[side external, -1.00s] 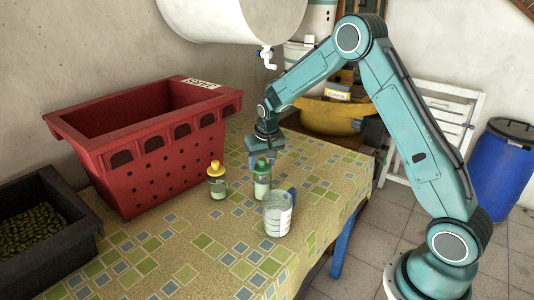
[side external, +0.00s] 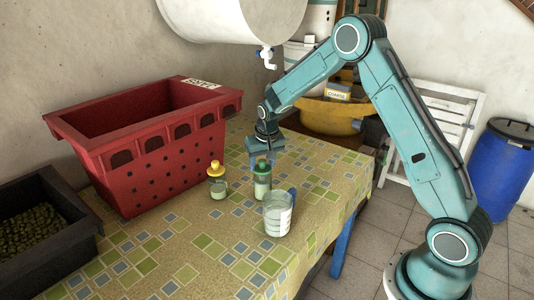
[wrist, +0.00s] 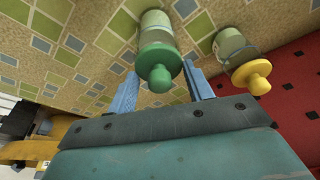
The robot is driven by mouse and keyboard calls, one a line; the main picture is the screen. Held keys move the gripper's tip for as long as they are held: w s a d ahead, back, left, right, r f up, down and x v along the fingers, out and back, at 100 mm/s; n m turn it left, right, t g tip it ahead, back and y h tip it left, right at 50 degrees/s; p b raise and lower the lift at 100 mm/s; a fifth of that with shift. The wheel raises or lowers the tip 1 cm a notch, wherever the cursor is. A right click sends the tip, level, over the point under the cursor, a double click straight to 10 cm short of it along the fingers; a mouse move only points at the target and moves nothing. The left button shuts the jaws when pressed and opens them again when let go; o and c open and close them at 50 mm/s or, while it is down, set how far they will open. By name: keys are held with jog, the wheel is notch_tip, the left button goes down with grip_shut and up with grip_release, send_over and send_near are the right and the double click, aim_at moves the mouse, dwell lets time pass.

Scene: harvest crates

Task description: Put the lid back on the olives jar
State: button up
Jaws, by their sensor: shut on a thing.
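A clear jar (side external: 261,187) with pale contents stands upright on the table. A green lid with a knob (side external: 262,165) is at its mouth; I cannot tell whether it is fully seated. My gripper (side external: 265,161) points down over this jar. In the wrist view, the blue fingers (wrist: 160,88) stand on either side of the green lid (wrist: 158,65), shut on it, with the jar (wrist: 156,24) beyond. A second jar (side external: 217,188) with a yellow knobbed lid (side external: 216,169) stands to the left; it also shows in the wrist view (wrist: 232,42). I cannot read which jar holds olives.
A clear measuring cup (side external: 277,215) stands close in front of the green-lidded jar. A red crate (side external: 155,160) is behind left, a dark crate (side external: 75,245) of olives at far left. A yellow basin (side external: 325,117) stands behind. The front of the tablecloth (side external: 215,260) is clear.

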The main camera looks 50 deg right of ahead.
jog(key=o, duration=1.5)
jog(key=shift+r, duration=0.15)
jog(key=shift+r, duration=3.4)
grip_shut()
